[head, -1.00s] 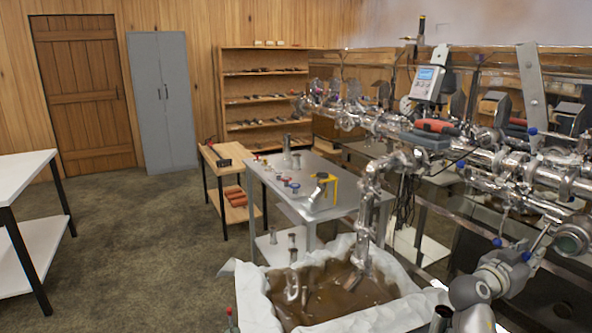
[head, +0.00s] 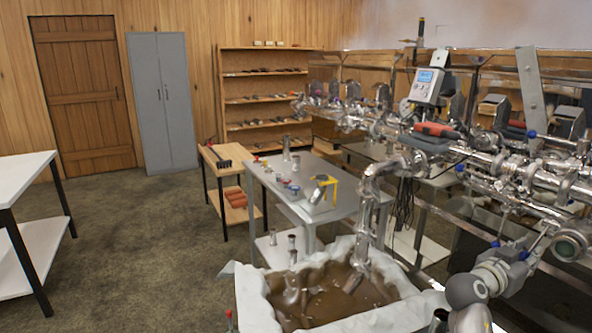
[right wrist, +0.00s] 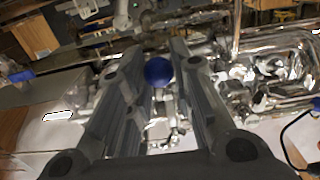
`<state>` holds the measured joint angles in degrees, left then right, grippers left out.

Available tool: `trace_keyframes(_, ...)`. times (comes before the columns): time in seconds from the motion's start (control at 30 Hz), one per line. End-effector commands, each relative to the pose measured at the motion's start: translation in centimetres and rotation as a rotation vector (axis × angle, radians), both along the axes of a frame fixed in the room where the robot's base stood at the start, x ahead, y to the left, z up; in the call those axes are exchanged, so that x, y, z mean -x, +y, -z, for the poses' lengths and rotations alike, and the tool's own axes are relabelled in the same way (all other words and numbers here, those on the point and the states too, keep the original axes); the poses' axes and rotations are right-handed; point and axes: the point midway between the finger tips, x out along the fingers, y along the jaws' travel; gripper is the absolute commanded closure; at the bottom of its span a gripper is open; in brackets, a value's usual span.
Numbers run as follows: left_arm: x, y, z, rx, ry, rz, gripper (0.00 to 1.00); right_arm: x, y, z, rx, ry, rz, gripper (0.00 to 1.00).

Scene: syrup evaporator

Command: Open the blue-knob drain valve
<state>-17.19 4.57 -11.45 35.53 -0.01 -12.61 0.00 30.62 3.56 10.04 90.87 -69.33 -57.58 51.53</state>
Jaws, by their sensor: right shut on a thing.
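The blue knob (right wrist: 158,71) of a drain valve shows between the two fingers of my right gripper in the right wrist view. My right gripper (head: 522,257) reaches in from the bottom right of the head view and is shut on this knob (head: 524,255), beside the metal pipework. The fingers (right wrist: 160,78) stand on both sides of the round knob. The valve body behind the knob is partly hidden by the gripper. My left gripper is not in view.
Other blue knobs (head: 460,167) sit along the shiny pipes (head: 490,160). A lined bin (head: 250,290) of brown liquid stands below, left of my right arm. A grey metal table (head: 270,168) is behind it.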

Motion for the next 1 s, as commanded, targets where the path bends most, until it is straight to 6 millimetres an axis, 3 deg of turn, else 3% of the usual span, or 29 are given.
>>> trace_keyframes(0.2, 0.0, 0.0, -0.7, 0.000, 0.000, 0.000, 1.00, 0.2, 0.6, -1.6, 0.002, -0.005, -0.003, 0.90)
trace_keyframes(0.57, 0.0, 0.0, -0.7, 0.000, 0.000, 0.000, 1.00, 0.3, 0.6, -1.7, 0.004, -0.004, -0.002, 0.90)
trace_keyframes(1.0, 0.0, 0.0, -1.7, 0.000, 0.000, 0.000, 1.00, 0.5, 1.0, -3.8, 0.004, -0.005, -0.002, 0.90)
